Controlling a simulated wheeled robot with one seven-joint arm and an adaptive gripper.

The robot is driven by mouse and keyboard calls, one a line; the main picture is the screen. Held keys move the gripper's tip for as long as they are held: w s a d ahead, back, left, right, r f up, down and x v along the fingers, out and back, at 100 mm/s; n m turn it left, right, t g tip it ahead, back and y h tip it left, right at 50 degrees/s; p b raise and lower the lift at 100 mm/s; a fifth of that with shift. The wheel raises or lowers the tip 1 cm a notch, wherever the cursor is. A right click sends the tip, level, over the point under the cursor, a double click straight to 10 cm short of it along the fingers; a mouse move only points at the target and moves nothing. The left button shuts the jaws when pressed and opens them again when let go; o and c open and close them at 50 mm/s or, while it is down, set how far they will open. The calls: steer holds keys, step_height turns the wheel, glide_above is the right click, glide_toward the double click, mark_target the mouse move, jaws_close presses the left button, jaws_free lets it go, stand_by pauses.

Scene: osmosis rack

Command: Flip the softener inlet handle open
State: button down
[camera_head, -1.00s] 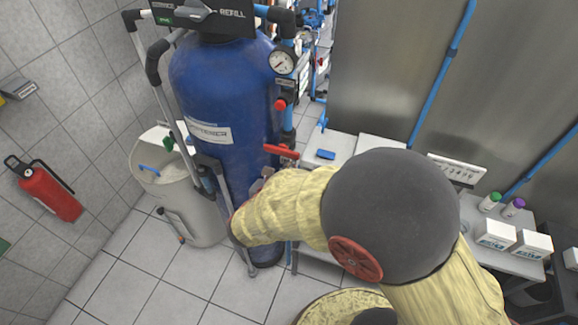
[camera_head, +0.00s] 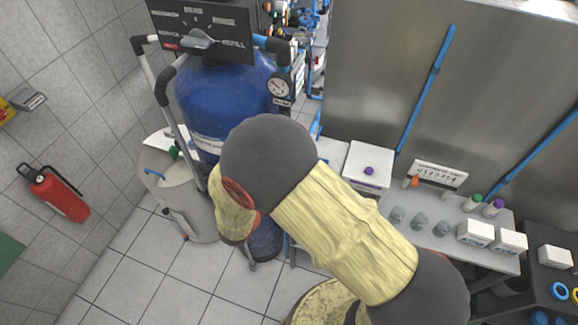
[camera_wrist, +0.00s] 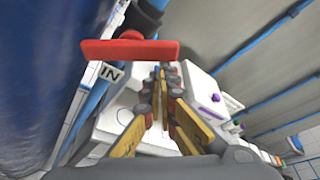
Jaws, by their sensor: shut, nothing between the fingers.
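The softener inlet handle (camera_wrist: 115,50) is a red bar in the wrist view, lying crosswise in the picture. A small "IN" label (camera_wrist: 110,72) is just below it. My gripper (camera_wrist: 161,72) is shut and empty, its fingertips just below the right end of the bar in the picture. I cannot tell whether they touch it. In the head view my arm hides the handle and the gripper. The blue softener tank (camera_head: 222,100) stands behind my arm, and its side fills the left of the wrist view (camera_wrist: 35,80).
A black control panel (camera_head: 205,28) and a pressure gauge (camera_head: 279,87) are at the tank's top. A pale bin (camera_head: 180,190) stands left of the tank. A bench (camera_head: 455,212) with bottles and boxes is at the right. The tiled floor at front left is clear.

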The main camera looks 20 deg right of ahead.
steer(key=r+n+h+p, duration=0.1)
steer(key=n+p, duration=0.1)
steer(key=p, duration=0.1)
steer(key=r+n+h+p, duration=0.1)
steer(key=n+p, duration=0.1)
steer(key=n, duration=0.1)
steer(key=w+a+r+n+h+p, duration=0.1)
steer(key=n+p, duration=0.1)
steer(key=p, duration=0.1)
steer(key=shift+r+p, duration=0.35)
steer(key=shift+r, duration=0.05)
steer(key=shift+a, duration=0.1)
stand_by(0.4)
